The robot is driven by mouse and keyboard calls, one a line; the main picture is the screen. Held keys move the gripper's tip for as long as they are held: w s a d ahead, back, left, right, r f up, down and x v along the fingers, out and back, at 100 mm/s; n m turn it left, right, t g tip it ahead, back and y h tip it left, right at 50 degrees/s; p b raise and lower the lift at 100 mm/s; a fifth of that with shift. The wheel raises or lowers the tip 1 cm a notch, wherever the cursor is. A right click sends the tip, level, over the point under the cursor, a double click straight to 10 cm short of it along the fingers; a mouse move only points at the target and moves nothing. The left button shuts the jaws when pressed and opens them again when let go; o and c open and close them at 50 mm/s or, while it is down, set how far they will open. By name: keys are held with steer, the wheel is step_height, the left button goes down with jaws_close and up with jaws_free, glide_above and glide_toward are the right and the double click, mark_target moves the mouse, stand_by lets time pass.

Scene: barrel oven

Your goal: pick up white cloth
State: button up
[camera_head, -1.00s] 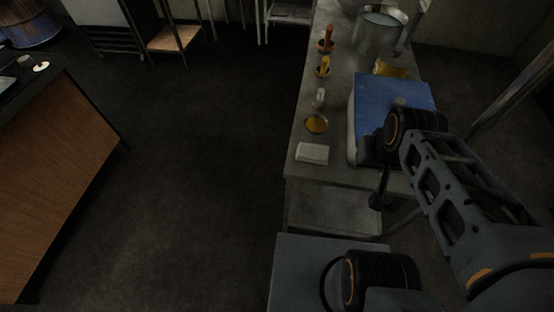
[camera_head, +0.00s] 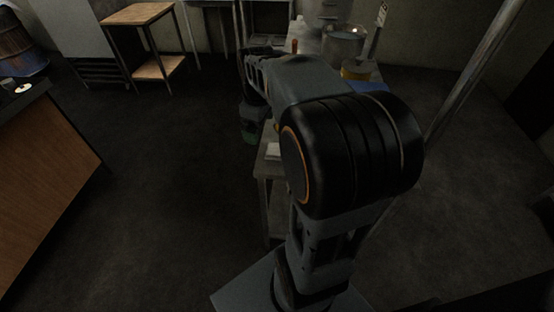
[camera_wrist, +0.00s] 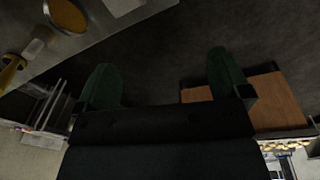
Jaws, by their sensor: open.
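The white cloth (camera_head: 272,150) lies folded on the near left corner of the grey metal table, partly hidden behind my arm in the head view. In the wrist view, a pale edge of it (camera_wrist: 122,5) shows at the top, cut off by the frame. My gripper (camera_head: 249,136) hangs pointing down beside the table's left edge, near the cloth. In the wrist view, its two green fingers (camera_wrist: 166,80) are spread apart with nothing between them.
A bowl of orange powder (camera_wrist: 68,14) sits on the table near the cloth. A metal pot (camera_head: 342,44) and a blue board (camera_head: 369,86) are farther back. A wooden counter (camera_head: 45,185) stands left, with open floor between.

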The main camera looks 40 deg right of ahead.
steer(key=shift+o, duration=0.2)
steer(key=w+d+f+n+g+b, duration=0.1)
steer(key=w+d+f+n, duration=0.1)
steer(key=d, duration=0.6)
step_height(320, 180, down, 3)
steer(key=shift+w+r+n+b, duration=0.15)
steer(key=shift+w+n+b, duration=0.25)
steer(key=shift+n, duration=0.1)
glide_above(276, 148)
step_height(276, 148, down, 7)
steer(key=shift+s+d+r+b, duration=0.15)
steer(key=shift+r+b, duration=0.05)
steer(key=shift+b, duration=0.2)
steer(key=shift+f+b, duration=0.3)
steer(key=shift+f, duration=2.85)
steer(key=shift+c, duration=0.3)
steer(key=c, duration=1)
steer(key=shift+o, duration=0.2)
steer(key=shift+r, duration=0.15)
